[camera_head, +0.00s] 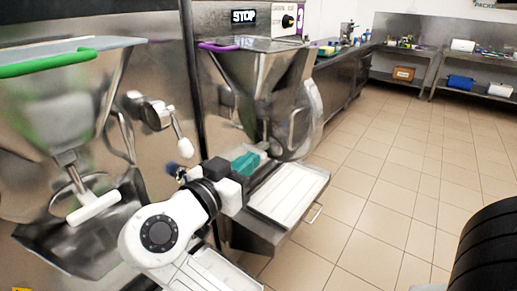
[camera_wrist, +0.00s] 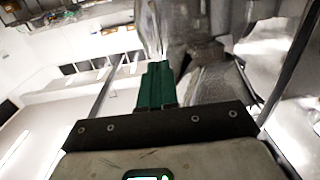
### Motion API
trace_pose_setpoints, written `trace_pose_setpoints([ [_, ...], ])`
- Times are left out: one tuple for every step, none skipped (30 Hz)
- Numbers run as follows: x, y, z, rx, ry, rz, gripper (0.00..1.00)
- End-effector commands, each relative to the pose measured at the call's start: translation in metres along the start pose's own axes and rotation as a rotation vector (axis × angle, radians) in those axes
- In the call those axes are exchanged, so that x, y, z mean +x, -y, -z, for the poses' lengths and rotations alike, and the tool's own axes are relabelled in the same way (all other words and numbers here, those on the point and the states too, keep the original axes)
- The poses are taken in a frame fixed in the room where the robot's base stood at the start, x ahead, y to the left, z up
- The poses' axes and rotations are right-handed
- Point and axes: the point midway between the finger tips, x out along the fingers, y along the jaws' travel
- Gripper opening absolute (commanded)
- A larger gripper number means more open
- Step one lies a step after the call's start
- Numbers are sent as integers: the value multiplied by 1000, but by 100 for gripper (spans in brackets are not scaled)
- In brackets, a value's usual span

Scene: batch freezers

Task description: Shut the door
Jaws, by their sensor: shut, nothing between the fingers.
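My gripper (camera_head: 254,158) has teal fingers, and they are together with nothing between them. They point toward the lower front of the right batch freezer, just above a white tray. The green fingers also show shut in the wrist view (camera_wrist: 157,86). The freezer's rounded metal door (camera_head: 297,125), with a bar handle and a pale round rim, stands to the right of my fingertips and seems to jut outward. I cannot tell whether the fingers touch it. In the wrist view, blurred grey metal lies just beyond and right of the fingers.
A metal hopper with a purple rim (camera_head: 232,46) sits above the door. A green-rimmed hopper (camera_head: 65,62) and a white-handled spout stand at left. The white drip tray (camera_head: 290,192) juts out below. Counters line the back.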

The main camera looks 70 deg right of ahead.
Motion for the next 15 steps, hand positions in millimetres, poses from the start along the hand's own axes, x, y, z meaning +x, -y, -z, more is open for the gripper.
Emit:
trace_pose_setpoints([
  [1,-1,4,14,-12,-11,0],
  [1,-2,5,19,-17,-15,0],
  [3,-2,6,23,-21,-19,0],
  [6,-2,7,23,-21,-20,0],
  [8,-2,7,23,-21,-20,0],
  [13,-2,7,22,-20,-20,0],
  [18,-3,7,21,-20,-21,0],
  [23,-3,7,21,-20,-21,0],
  [30,-3,7,20,-19,-20,0],
  [36,-3,7,19,-19,-21,0],
  [41,-3,8,19,-19,-21,0],
  [50,-4,8,19,-18,-21,0],
  [55,-4,8,19,-19,-20,0],
  [62,-4,8,19,-19,-22,0],
  [70,-4,8,19,-18,-20,0],
])
